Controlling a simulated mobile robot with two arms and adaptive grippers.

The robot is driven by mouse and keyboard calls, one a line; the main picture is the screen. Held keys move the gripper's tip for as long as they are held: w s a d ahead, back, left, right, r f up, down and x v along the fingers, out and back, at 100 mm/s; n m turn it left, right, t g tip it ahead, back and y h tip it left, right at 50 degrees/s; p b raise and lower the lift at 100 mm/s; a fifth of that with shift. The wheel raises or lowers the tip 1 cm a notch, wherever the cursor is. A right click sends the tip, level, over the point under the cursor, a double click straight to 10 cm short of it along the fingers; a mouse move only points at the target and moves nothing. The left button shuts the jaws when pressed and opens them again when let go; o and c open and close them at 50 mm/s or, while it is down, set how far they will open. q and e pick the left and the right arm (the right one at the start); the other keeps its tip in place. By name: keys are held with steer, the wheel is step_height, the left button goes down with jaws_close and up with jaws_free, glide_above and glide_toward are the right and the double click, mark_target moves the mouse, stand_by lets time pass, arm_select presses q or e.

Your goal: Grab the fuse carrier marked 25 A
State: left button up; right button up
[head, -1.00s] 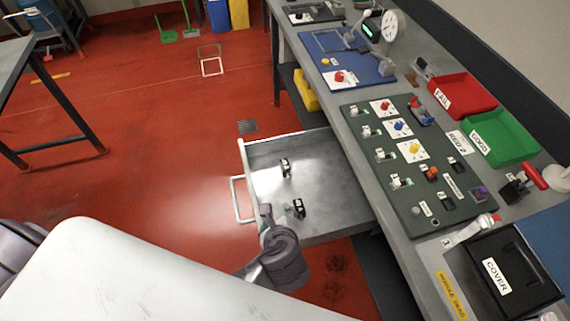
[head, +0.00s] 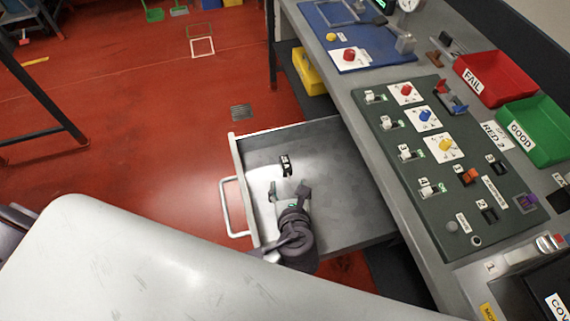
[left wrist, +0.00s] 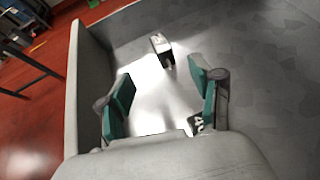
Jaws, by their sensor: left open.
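Two small dark fuse carriers lie in the open grey drawer (head: 335,215). The farther carrier (head: 286,164) shows in the head view and, with a pale top, in the left wrist view (left wrist: 162,46). The nearer carrier (left wrist: 196,124) shows only partly in the left wrist view, low beside the right finger; my gripper hides it in the head view. I cannot read a rating on either. My left gripper (head: 289,190) is over the drawer, open and empty, its fingers (left wrist: 160,88) pointing toward the farther carrier but apart from it. My right gripper is not in view.
The bench right of the drawer holds a dark green panel (head: 410,170) with switches and coloured knobs, a blue board (head: 375,55), a red FAIL bin (head: 495,79) and a green GOOD bin (head: 537,130).

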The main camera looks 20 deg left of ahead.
mark_target(286, 165)
arm_select(q)
steer(key=x, duration=1.2)
steer(key=shift+w+a+f, duration=0.1)
steer(key=shift+w, duration=0.3)
steer(key=shift+s, duration=0.1)
jaws_close()
